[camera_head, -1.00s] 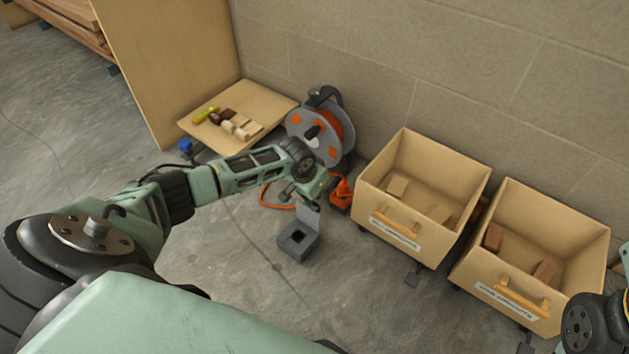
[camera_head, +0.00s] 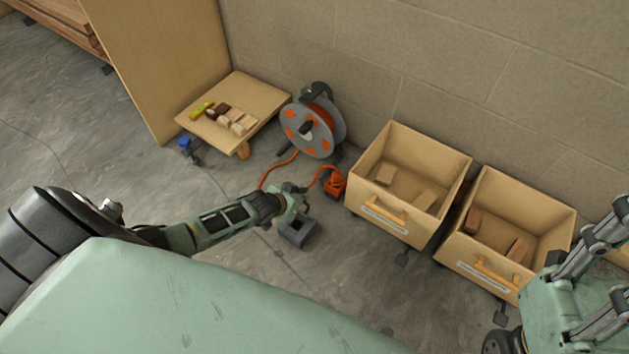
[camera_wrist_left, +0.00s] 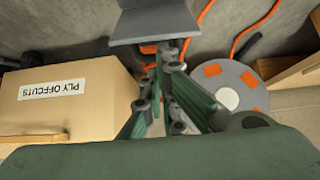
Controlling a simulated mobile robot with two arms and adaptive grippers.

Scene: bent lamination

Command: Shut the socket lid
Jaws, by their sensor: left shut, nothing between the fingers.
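In the left wrist view the grey lid (camera_wrist_left: 155,24) stands out as a flat plate at the top, raised off the box. The left gripper (camera_wrist_left: 170,68) is shut and empty, its fingertips close to the lid's edge; I cannot tell whether they touch. My right gripper (camera_head: 600,260) is partly in view at the right edge, its tips cut off.
An orange connector (camera_head: 334,182) and cable lie just behind the socket, leading to a cable reel (camera_head: 310,130). Two wooden bins, the left (camera_head: 385,222) and right (camera_head: 482,275), stand to the right. A low wooden trolley (camera_head: 262,95) stands at back left.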

